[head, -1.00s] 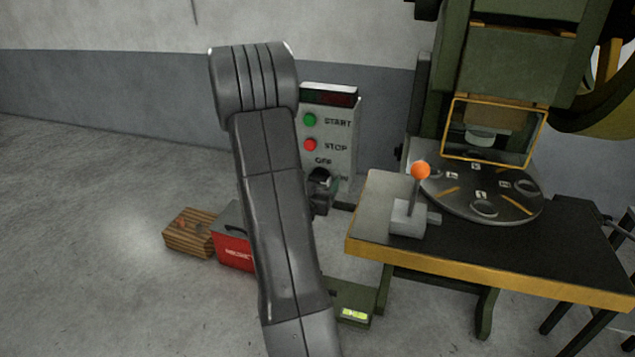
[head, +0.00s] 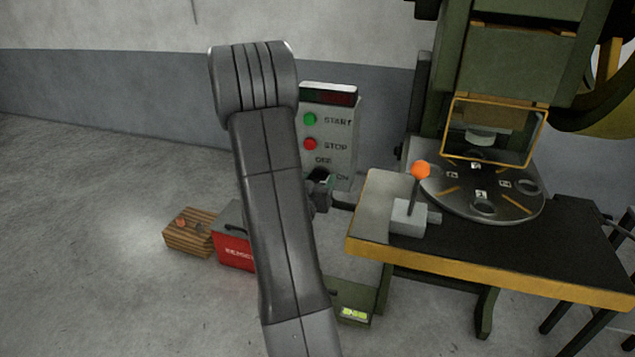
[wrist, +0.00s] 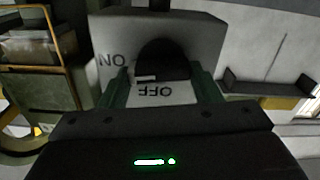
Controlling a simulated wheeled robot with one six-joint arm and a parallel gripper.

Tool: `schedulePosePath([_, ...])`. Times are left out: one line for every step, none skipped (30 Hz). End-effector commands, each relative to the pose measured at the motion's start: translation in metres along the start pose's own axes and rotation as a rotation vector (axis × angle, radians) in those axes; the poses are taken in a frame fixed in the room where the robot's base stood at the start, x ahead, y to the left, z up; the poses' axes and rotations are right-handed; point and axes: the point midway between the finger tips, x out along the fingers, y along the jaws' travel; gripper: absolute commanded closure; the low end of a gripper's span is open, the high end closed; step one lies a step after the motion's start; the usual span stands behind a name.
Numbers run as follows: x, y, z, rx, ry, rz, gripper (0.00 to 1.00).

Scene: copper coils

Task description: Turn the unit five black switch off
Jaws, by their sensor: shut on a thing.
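The black switch (wrist: 165,58) is a round dark knob on a pale control panel (wrist: 205,40). In the wrist view its white mark sits low on the left side, close to the OFF label (wrist: 155,91). The ON label (wrist: 112,61) is to its left. My gripper (wrist: 160,82) has its green fingers on both sides of the knob and is shut on it. In the head view the panel (head: 345,125) stands behind my arm, and my gripper (head: 322,188) is at the switch, which is mostly hidden.
The panel has a green START button (head: 310,119) and a red STOP button (head: 309,144) above the switch. A press table (head: 580,255) with an orange-knobbed lever (head: 420,170) is close on the right. A red box (head: 234,250) and a wooden block (head: 188,232) lie on the floor at left.

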Motion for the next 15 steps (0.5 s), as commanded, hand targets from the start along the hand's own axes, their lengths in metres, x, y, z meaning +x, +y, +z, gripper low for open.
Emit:
schedulePosePath([-0.0001,-0.0002,0.0000,-0.035,0.000,0.000,0.66])
schedulePosePath([-0.0001,-0.0003,0.0000,-0.060,0.000,0.001,0.66])
schedulePosePath([-0.0001,-0.0004,-0.0001,-0.094,0.000,0.001,0.66])
schedulePosePath([-0.0001,-0.0005,-0.0002,-0.122,0.000,0.000,0.66])
schedulePosePath([-0.0001,-0.0007,-0.0003,-0.150,0.000,0.000,0.66])
schedulePosePath([-0.0001,-0.0008,-0.0004,-0.187,0.000,0.001,0.66])
schedulePosePath([-0.0001,-0.0010,-0.0004,-0.216,0.000,0.000,0.66])
schedulePosePath([-0.0001,-0.0011,-0.0005,-0.245,0.000,0.000,0.66])
schedulePosePath([-0.0001,-0.0013,-0.0006,-0.283,0.000,0.000,0.66])
schedulePosePath([-0.0001,-0.0014,-0.0007,-0.312,-0.001,0.000,0.66])
schedulePosePath([-0.0001,-0.0015,-0.0007,-0.341,-0.001,0.000,0.66])
schedulePosePath([-0.0001,-0.0017,-0.0008,-0.379,-0.001,0.000,0.66])
schedulePosePath([-0.0001,-0.0018,-0.0009,-0.407,-0.001,0.000,0.66])
schedulePosePath([-0.0001,-0.0020,-0.0010,-0.436,-0.001,0.000,0.66])
schedulePosePath([-0.0001,-0.0021,-0.0010,-0.474,-0.001,0.000,0.66])
